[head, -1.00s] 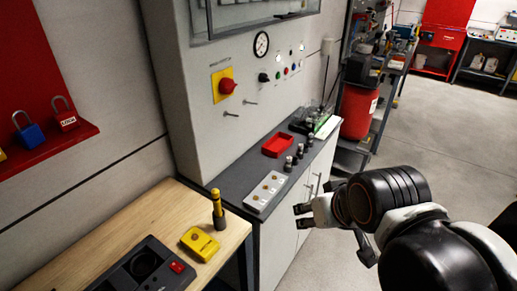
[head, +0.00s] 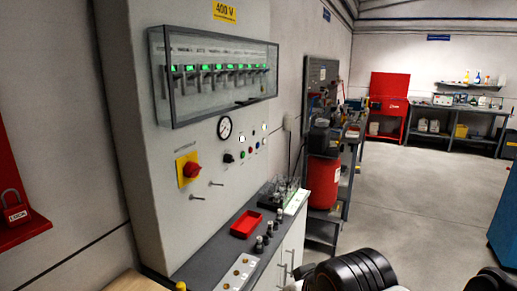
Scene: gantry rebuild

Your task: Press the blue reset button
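The blue button (head: 257,146) is small and sits on the pale front of the control cabinet (head: 160,215). It is at the right end of a short row with a red button (head: 250,149), a green button (head: 242,154) and a black knob (head: 228,158). Only part of my arm shows at the bottom edge of the head view, low and right of the button. My gripper's fingers are out of the frame. Nothing of mine touches or covers the button.
A red emergency knob on a yellow plate (head: 181,160), two pegs and a gauge (head: 225,127) are left of the button. A clear breaker box (head: 160,105) juts out above. The counter below holds a red tray (head: 246,224) and small parts. Open floor (head: 420,200) lies right.

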